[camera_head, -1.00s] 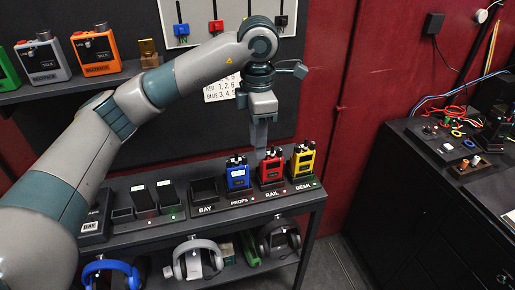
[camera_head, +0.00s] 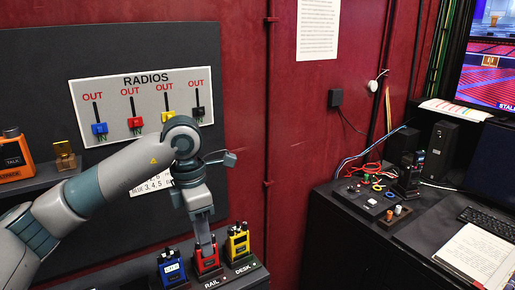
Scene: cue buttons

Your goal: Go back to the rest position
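My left gripper (camera_head: 206,245) points down at the red radio (camera_head: 207,262) in the RAIL slot of the rack. Its fingertips overlap the top of that radio in the picture; I cannot tell whether they touch it. The fingers show edge-on as one narrow grey shape, so the gap between them is hidden. My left arm reaches in from the lower left across the picture. The blue radio (camera_head: 171,268) stands to the left of the red one, and the yellow radio (camera_head: 238,241) to the right, at DESK. My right gripper is out of view.
A RADIOS board (camera_head: 147,80) with several coloured switches hangs on the wall behind my arm. A dark desk (camera_head: 345,222) with a button panel (camera_head: 370,201) and cables is at right. Floor is hidden.

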